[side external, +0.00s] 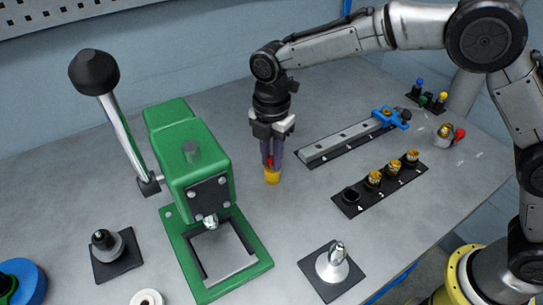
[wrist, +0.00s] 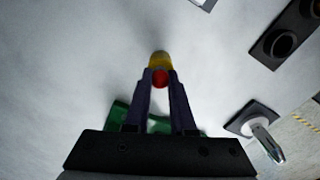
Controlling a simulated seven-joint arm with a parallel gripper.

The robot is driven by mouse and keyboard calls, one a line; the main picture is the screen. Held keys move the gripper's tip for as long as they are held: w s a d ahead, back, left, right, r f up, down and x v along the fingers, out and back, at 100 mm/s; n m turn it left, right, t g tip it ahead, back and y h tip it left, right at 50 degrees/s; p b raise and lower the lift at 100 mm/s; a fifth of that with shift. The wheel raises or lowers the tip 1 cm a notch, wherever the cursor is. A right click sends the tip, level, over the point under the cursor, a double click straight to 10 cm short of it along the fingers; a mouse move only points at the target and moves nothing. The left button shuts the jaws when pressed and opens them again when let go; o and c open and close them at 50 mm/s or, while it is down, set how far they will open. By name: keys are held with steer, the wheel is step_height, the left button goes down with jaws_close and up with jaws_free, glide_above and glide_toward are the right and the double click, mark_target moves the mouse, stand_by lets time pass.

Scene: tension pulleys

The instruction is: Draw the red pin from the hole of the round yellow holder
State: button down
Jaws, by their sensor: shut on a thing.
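The round yellow holder (side external: 272,176) stands on the grey table, right of the green press. It also shows in the wrist view (wrist: 159,58), beyond my fingertips. The red pin (wrist: 160,77) shows its round red head between my fingertips in the wrist view; in the side view only a bit of red (side external: 270,162) shows between the fingers. My gripper (side external: 271,165) points straight down over the holder and is shut on the red pin. The pin's lower part is hidden, so I cannot tell how deep it sits in the hole.
A green lever press (side external: 190,160) stands close on the left. A grey rail (side external: 345,141) with a blue clamp and a black strip (side external: 345,207) with several brass-coloured parts lie on the right. A silver cone on a black plate (side external: 318,273) is in front. Bare table surrounds the holder.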

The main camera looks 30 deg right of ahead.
steer(key=shift+r, duration=1.85)
stand_by(0.6)
steer(key=shift+r, duration=0.5)
steer(key=shift+r, duration=2)
